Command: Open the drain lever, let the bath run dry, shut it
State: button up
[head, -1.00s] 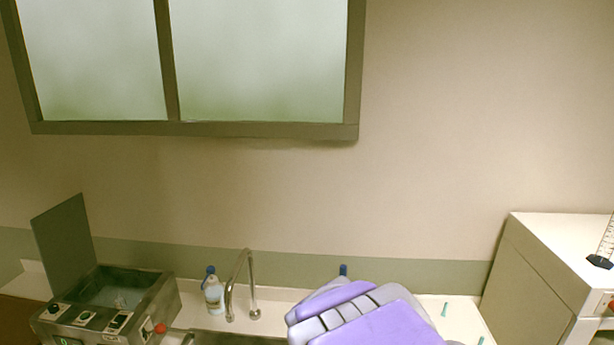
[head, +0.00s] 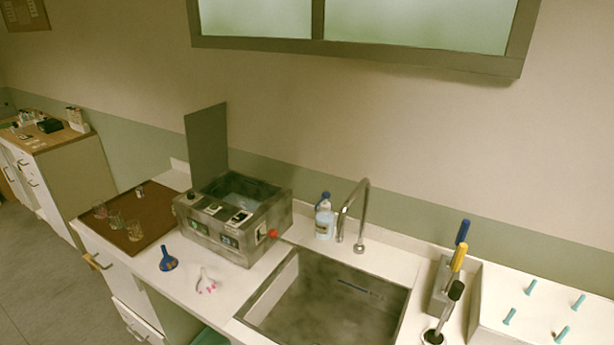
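The water bath (head: 232,217) is a grey metal box on the counter left of the sink, with its lid (head: 207,143) standing upright at the back. Its basin (head: 242,188) looks pale and bluish inside; I cannot tell how much water it holds. A red knob (head: 273,233) sits on the right end of the bath, by a light plate; it may be the drain lever, and its setting is too small to tell. Switches and displays line the front. My gripper is not in view.
The sink (head: 330,300) with a curved tap (head: 352,215) is right of the bath. A bottle (head: 324,217) stands behind it. A brown tray (head: 150,232) with glasses is left; a brush rack (head: 441,285) is right.

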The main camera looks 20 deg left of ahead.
aim_at(272, 233)
jog(key=u, duration=1.05)
